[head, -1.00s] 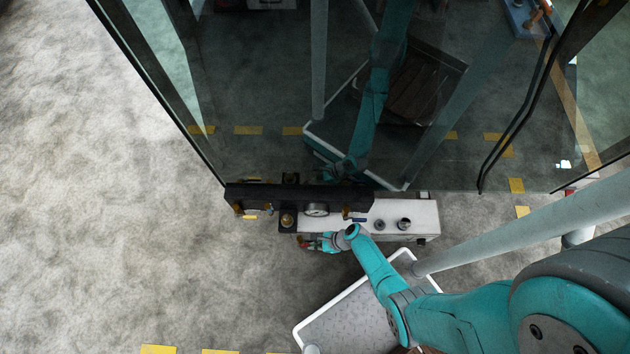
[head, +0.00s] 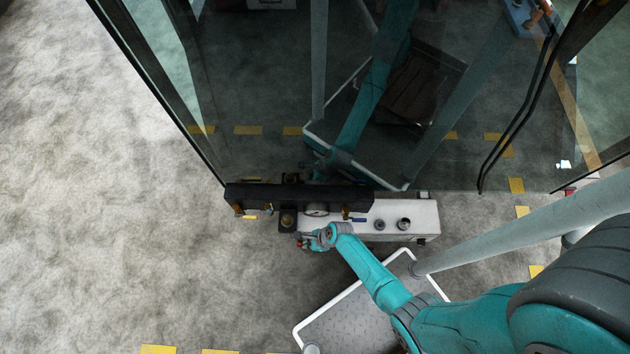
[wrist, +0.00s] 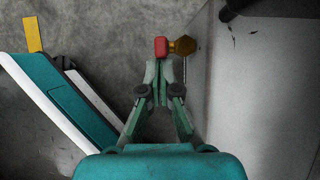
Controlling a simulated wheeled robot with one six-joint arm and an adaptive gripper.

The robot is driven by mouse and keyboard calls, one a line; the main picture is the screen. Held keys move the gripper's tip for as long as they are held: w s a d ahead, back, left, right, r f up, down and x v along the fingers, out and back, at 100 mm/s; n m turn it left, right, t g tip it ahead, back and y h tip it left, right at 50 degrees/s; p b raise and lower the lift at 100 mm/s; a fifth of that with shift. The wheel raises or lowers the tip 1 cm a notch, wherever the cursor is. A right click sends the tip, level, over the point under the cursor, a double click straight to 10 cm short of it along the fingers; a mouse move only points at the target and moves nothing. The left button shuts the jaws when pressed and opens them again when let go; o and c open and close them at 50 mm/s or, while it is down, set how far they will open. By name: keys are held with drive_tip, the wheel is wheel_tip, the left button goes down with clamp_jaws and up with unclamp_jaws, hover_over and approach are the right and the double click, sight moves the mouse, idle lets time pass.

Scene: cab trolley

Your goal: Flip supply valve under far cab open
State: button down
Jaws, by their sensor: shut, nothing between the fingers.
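A small valve with a red handle end (wrist: 160,46) and a brass hex fitting (wrist: 183,45) sticks out from the side of a pale box, top centre in the wrist view. In the head view a red bit of it (head: 298,235) shows at the left end of the white box (head: 410,212), below the glass cab (head: 250,90). My gripper (wrist: 163,68) is shut and empty, its fingertips just below the red end in the wrist view. Whether they touch it I cannot tell. In the head view my gripper (head: 307,242) partly hides the valve.
A dark bar (head: 300,195) with brass fittings runs along the glass base. A gauge (head: 316,210) and a blue lever (head: 358,219) sit by the white box. A white-rimmed tray (head: 340,310) lies below my arm. Open grey floor spreads to the left.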

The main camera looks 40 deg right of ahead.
drive_tip(key=shift+w+a+r, duration=0.25)
drive_tip(key=shift+w+a, duration=0.05)
drive_tip(key=shift+w, duration=0.05)
idle(0.4)
